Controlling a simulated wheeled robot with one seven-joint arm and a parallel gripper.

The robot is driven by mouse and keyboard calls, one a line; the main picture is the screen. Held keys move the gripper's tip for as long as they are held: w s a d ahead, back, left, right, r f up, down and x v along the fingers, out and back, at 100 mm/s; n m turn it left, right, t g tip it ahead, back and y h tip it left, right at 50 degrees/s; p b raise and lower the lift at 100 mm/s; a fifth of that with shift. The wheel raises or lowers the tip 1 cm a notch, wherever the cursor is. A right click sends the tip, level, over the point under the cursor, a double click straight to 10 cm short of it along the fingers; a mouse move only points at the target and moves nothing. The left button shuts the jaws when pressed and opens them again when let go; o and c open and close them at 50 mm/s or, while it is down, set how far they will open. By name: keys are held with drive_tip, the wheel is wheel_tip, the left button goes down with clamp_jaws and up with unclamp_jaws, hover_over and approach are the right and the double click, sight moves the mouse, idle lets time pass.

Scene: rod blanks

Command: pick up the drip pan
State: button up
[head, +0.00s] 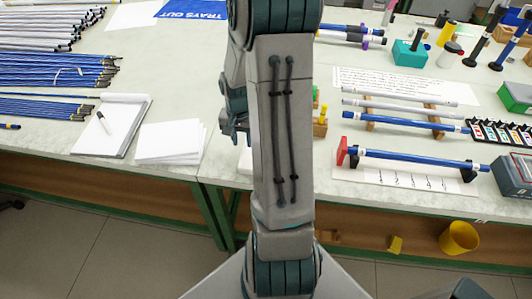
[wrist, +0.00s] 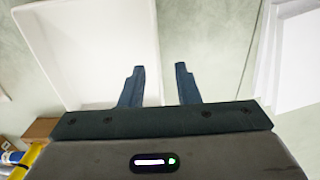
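The drip pan looks to be the shallow white tray (wrist: 85,55) at the left of the wrist view. In the head view only a small white part of it (head: 244,168) shows beside my arm, which hides the rest. My gripper (wrist: 160,68) is open, with nothing between its fingers except the view of the pan's right rim. The left finger shows over the inside of the pan and the right finger over the bench just outside. I cannot tell how far above the rim they are. The gripper also shows left of my arm in the head view (head: 235,128).
A stack of white paper (head: 169,142) and a clipboard with a pen (head: 110,125) lie to the left. Bundles of blue rods (head: 60,72) lie farther left. A rod on a red-ended stand (head: 420,160) is at right. A yellow bucket (head: 459,238) stands below the bench.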

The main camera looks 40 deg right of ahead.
drive_tip(key=shift+d+f, duration=0.15)
drive_tip(key=shift+f, duration=1.5)
clamp_jaws()
